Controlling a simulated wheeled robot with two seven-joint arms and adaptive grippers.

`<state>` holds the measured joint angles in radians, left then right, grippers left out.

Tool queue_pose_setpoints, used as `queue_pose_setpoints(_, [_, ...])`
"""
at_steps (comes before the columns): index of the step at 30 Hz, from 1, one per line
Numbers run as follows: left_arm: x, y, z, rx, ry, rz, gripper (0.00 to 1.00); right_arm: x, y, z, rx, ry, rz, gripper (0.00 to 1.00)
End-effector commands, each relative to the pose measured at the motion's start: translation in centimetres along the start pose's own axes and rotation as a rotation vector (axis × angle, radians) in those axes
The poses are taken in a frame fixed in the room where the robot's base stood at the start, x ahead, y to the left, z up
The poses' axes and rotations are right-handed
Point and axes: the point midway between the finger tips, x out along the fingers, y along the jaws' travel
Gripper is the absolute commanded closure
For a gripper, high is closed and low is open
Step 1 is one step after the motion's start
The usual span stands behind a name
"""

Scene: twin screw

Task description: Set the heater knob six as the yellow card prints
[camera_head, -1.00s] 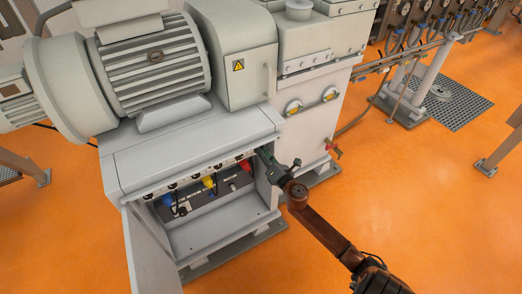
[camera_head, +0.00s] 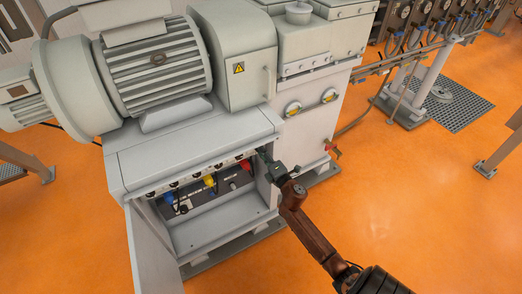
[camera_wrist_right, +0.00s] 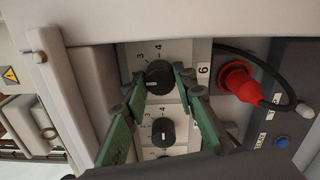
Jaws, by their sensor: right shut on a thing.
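Heater knob six (camera_wrist_right: 158,77) is a round black knob on a light panel in the right wrist view. Scale numbers 3 and 4 show beside it, and a label 6 (camera_wrist_right: 203,74) stands to its right. My right gripper (camera_wrist_right: 159,80) has its green fingertips on both sides of this knob and is shut on it. In the head view my right gripper (camera_head: 268,158) reaches the right end of the knob row, and its tips are hidden at the panel. The knob's exact setting is hard to read. I see no yellow card, and my left gripper is out of view.
A second black knob (camera_wrist_right: 163,131) sits close below. A red plug (camera_wrist_right: 240,82) with a black cable is just right of the label. The open cabinet (camera_head: 225,232) also has blue and yellow plugs (camera_head: 209,181). Its open door (camera_head: 150,255) stands at the left.

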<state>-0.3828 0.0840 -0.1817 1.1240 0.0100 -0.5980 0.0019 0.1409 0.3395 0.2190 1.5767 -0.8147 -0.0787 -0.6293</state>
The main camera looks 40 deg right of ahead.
Motion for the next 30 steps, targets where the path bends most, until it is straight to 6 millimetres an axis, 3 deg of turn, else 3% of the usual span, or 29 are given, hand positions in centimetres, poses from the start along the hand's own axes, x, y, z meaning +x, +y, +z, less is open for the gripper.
queue_pose_setpoints(14, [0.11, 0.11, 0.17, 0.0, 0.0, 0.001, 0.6, -0.01, -0.09, 0.26, 0.013, -0.005, -0.002, 0.99])
queue_pose_setpoints(15, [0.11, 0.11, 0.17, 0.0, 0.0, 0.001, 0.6, -0.01, -0.09, 0.26, 0.013, -0.005, -0.002, 0.73])
queue_pose_setpoints(22, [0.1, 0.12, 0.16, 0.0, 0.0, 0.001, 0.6, -0.01, -0.05, 0.13, 0.013, -0.003, -0.001, 0.57])
queue_pose_setpoints(30, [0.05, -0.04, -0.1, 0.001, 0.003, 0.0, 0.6, -0.08, -0.03, 0.06, 0.013, -0.001, -0.001, 0.57])
